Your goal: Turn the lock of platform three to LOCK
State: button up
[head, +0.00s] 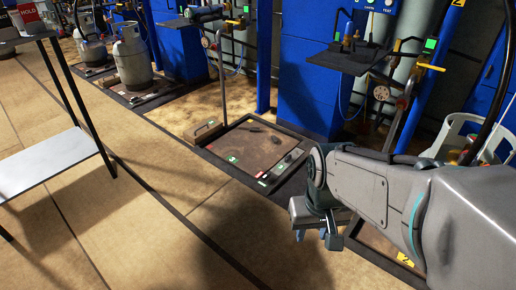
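A floor platform (240,146) with a dark frame and a worn brown plate lies in the middle of the head view. Small red and green labels (263,181) sit at the near end of this strip, too small to read. My gripper (316,238) points down, to the right of and nearer than this platform, apart from it. Its two fingers look spread, with nothing seen between them. My arm hides the area to the right.
Another platform with a yellow "2" tag (405,259) is partly hidden under my arm. Gas cylinders (131,55) stand on scales at the back left. A metal table (48,160) stands left. Blue cabinets (308,90) line the back. Floor in front is clear.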

aim_at(267, 175)
jog(key=u, duration=0.15)
jog(key=i, duration=2.15)
jog(key=z, duration=0.45)
